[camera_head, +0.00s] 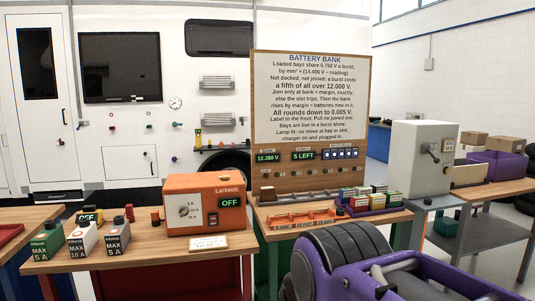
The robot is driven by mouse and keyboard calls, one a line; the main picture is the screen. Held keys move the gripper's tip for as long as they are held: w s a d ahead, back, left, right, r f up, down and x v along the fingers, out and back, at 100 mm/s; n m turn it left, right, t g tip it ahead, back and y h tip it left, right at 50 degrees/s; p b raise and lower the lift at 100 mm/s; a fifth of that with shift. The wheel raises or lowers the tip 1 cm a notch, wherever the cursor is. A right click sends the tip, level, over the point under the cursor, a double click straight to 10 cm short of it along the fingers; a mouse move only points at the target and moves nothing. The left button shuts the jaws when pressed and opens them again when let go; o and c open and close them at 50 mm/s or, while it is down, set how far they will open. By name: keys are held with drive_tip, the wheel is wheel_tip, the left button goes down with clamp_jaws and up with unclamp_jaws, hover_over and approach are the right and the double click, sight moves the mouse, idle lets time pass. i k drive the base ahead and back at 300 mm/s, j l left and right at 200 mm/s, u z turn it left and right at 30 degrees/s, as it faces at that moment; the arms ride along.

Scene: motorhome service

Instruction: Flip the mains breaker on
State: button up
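A grey metal cabinet (409,158) stands to the right of the battery bank board. It has a small dark lever (433,153) and a round fitting on its right-hand face. No readable label marks it as the mains breaker, and I cannot tell which way the lever is set. My arm, purple and black, fills the lower right foreground, well in front of the cabinet. My gripper's fingertips do not show.
An orange charger (204,205) reading OFF sits on the left wooden bench (150,243) beside several MAX-labelled blocks. The battery bank board (310,98) reads 12.350 V and 5 LEFT. A purple tray (384,211) holds several batteries. A right-hand table (490,191) carries boxes.

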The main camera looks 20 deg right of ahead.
sight(436, 160)
drive_tip(key=z, duration=1.65)
drive_tip(key=i+u, duration=0.15)
drive_tip(key=u, duration=0.25)
drive_tip(key=i+l+u, duration=0.15)
drive_tip(key=u, duration=0.25)
drive_tip(key=i+l+u, duration=0.35)
drive_tip(key=i+l, duration=0.15)
drive_tip(key=l, duration=0.25)
drive_tip(key=i+l, duration=0.2)
drive_tip(key=l, duration=0.15)
drive_tip(key=i+l+u, duration=0.15)
drive_tip(key=l, duration=0.25)
drive_tip(key=i+l, duration=0.25)
drive_tip(key=l, duration=0.15)
drive_tip(key=i+l+u, duration=0.15)
drive_tip(key=l, duration=0.25)
drive_tip(key=i+l, duration=0.2)
drive_tip(key=l, duration=0.2)
drive_tip(key=i+l, duration=0.15)
drive_tip(key=l, duration=0.2)
drive_tip(key=i+l, duration=0.2)
drive_tip(key=l, duration=0.2)
drive_tip(key=i+l, duration=0.15)
drive_tip(key=l, duration=0.2)
